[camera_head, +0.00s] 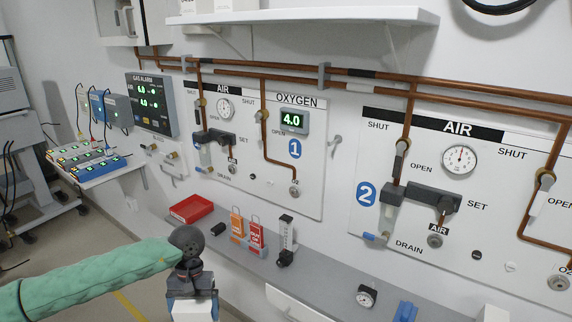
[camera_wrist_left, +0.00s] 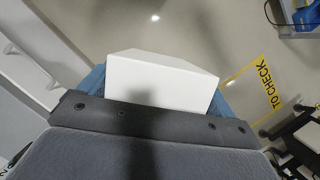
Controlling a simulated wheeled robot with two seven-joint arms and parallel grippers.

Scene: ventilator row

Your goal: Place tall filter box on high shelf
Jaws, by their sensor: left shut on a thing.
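My left gripper (camera_head: 192,298) is low in the head view, in front of the grey counter, with its arm coming in from the left in a green sleeve. It is shut on a white box (camera_wrist_left: 160,80), which shows between its blue fingers in the left wrist view. In the head view only a small part of the box (camera_head: 192,314) shows at the bottom edge, so its full height is hidden. The high white shelf (camera_head: 320,16) is on the wall at the top, well above the gripper. Pale boxes (camera_head: 197,6) stand at its left end, cut off by the frame. My right gripper is not in view.
The grey counter (camera_head: 335,278) carries a red tray (camera_head: 191,208), orange and red tagged items (camera_head: 256,233), a flowmeter (camera_head: 286,240) and a round gauge (camera_head: 366,296). Copper pipes (camera_head: 350,78) and gas panels line the wall below the shelf. The shelf's right part looks clear.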

